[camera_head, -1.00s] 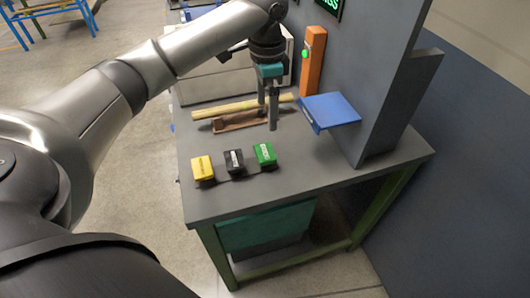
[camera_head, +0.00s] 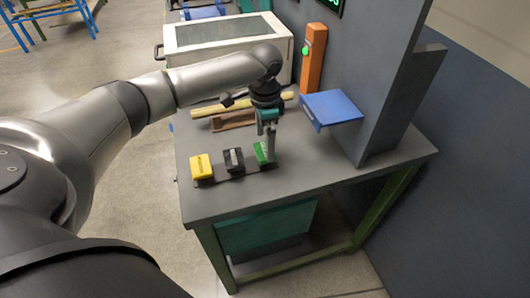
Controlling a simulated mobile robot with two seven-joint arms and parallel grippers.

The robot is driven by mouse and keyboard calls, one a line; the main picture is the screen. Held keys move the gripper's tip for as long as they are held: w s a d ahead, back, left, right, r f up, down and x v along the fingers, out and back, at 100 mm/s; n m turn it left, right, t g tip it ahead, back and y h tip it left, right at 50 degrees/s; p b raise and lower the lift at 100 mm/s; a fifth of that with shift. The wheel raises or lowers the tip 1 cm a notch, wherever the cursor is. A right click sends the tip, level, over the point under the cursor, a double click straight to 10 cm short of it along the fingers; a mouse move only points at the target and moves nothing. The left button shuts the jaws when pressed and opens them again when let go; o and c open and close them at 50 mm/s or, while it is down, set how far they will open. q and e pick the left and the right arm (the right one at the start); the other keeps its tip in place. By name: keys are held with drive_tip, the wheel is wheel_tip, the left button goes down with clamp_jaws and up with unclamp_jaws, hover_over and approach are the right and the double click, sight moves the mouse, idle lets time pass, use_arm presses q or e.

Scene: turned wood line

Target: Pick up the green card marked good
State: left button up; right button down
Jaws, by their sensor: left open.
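The green card (camera_head: 260,155) stands at the right end of a row of three on the grey bench, with a dark card (camera_head: 233,160) and a yellow card (camera_head: 201,167) to its left. The lettering on the cards is too small to read. My left gripper (camera_head: 269,155) is open, pointing down right at the green card, with its fingers overlapping the card's right part in the view. I cannot tell whether the fingers touch it. My right gripper is not in view.
A wooden holder (camera_head: 232,121) and a pale wooden rod (camera_head: 213,110) lie behind the cards. A blue tray (camera_head: 331,108) juts out at the right beside a grey panel (camera_head: 385,90). An orange post (camera_head: 313,60) stands behind. The bench front is clear.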

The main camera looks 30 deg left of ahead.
sight(265, 152)
use_arm(q)
wheel_tip(265, 152, down, 2)
drive_tip(key=shift+f, duration=0.25)
drive_tip(key=c, duration=1.1)
drive_tip(key=shift+o, duration=0.2)
drive_tip(key=shift+r, duration=0.1)
